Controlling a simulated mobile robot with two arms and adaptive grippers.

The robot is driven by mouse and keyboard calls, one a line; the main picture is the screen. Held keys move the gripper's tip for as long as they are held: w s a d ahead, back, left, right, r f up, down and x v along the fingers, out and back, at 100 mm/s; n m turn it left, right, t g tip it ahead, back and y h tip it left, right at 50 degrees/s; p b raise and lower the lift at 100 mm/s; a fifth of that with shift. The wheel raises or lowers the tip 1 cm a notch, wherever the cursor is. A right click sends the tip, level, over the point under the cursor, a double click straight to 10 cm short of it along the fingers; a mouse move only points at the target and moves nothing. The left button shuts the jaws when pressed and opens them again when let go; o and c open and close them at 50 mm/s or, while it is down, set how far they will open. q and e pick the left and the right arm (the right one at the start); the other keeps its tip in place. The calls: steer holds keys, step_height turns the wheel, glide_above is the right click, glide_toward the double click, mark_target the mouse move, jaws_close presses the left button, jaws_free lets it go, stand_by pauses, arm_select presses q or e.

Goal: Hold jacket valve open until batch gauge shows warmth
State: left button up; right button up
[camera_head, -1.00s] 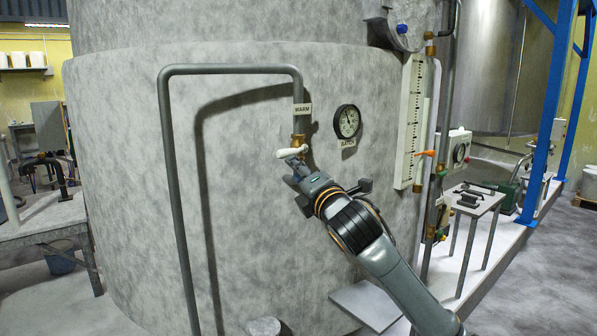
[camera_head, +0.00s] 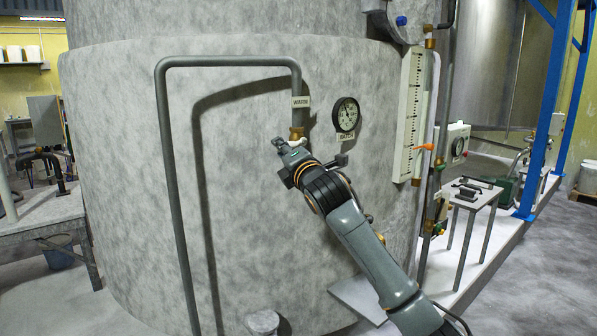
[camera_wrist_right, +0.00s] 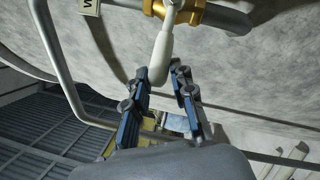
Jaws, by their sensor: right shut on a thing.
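The jacket valve is a brass fitting (camera_head: 296,133) on a grey pipe under a WARM tag (camera_head: 301,102). It shows in the right wrist view (camera_wrist_right: 186,12) with its white lever (camera_wrist_right: 162,52) reaching down between my finger pads. My right gripper (camera_head: 281,147) is shut on this lever; it also shows in the wrist view (camera_wrist_right: 161,78). In the head view the gripper hides most of the lever. The batch gauge (camera_head: 346,115) is a round black-rimmed dial on the tank, right of the valve; its fine reading is too small to tell. My left gripper is not in view.
The large grey tank (camera_head: 120,150) fills the middle. A sight scale (camera_head: 411,115) with an orange lever (camera_head: 425,147) stands to the right, with a small table (camera_head: 470,195) and a blue post (camera_head: 548,110) beyond. A bench (camera_head: 45,215) is at the left.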

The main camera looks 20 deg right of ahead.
steer(key=shift+d+f+b, duration=0.2)
steer(key=shift+f+b, duration=0.35)
steer(key=shift+f, duration=0.7)
steer(key=shift+c, duration=0.3)
steer(key=shift+d, duration=0.1)
steer(key=f, duration=0.1)
steer(key=d, duration=0.1)
steer(key=f, duration=0.1)
steer(key=shift+w+d+f, duration=0.2)
steer(key=shift+w+f, duration=0.05)
steer(key=shift+f, duration=0.05)
steer(key=shift+d+f, duration=0.1)
